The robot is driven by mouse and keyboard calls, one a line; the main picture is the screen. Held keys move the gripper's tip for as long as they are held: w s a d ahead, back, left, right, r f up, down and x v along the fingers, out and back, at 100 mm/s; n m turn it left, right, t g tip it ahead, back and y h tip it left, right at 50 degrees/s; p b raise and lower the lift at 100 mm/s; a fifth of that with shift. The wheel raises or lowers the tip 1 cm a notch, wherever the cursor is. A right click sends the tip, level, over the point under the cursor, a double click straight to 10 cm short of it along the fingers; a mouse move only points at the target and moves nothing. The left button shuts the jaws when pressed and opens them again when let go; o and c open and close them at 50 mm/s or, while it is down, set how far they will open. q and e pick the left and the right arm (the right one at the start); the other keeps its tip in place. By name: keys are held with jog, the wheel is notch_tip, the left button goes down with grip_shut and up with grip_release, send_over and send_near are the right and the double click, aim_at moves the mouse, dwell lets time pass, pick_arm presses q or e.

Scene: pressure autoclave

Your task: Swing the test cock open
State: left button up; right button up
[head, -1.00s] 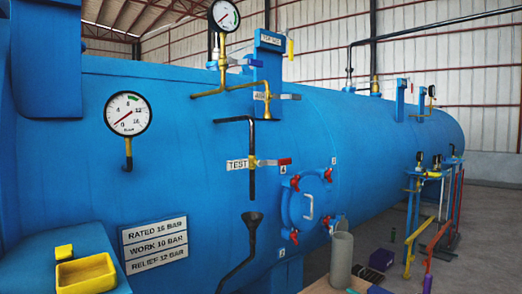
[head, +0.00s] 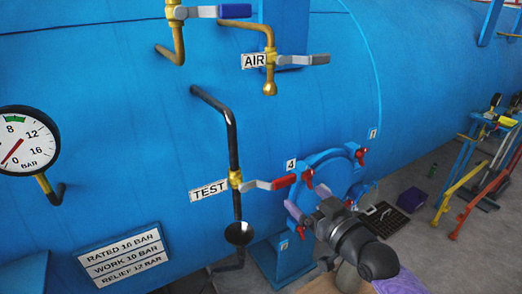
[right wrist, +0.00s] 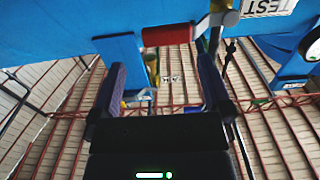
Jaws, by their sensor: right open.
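The test cock (head: 235,180) is a brass valve on a black vertical pipe, beside a TEST plate (head: 208,190). Its grey lever with a red grip (head: 284,182) points right, roughly level, across the pipe. My right gripper (head: 300,199) is open and empty, just below and right of the red grip. In the right wrist view, the red grip (right wrist: 168,36) lies crosswise just beyond and between the spread fingertips (right wrist: 162,66), apart from them. The TEST plate (right wrist: 268,7) shows at the top right there. My left gripper is out of view.
A round hatch with red clamp knobs (head: 308,179) sits right behind my right gripper. Below the cock is a black funnel (head: 239,233). Above is the AIR cock (head: 270,60) with a grey lever. A pressure gauge (head: 25,140) is at left.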

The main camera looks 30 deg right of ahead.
aim_at(286, 182)
jog(key=w, duration=0.1)
jog(key=w+a, duration=0.1)
jog(key=w, duration=0.1)
jog(key=shift+w+a+r, duration=0.15)
jog(key=shift+w+r, duration=0.15)
jog(key=shift+r, duration=0.1)
jog(key=w, duration=0.4)
jog(key=shift+w+f, duration=0.2)
jog(key=shift+w+a, duration=0.1)
jog(key=shift+w, duration=0.5)
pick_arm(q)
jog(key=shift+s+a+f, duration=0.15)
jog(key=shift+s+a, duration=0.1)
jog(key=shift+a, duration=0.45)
pick_arm(e)
grip_shut()
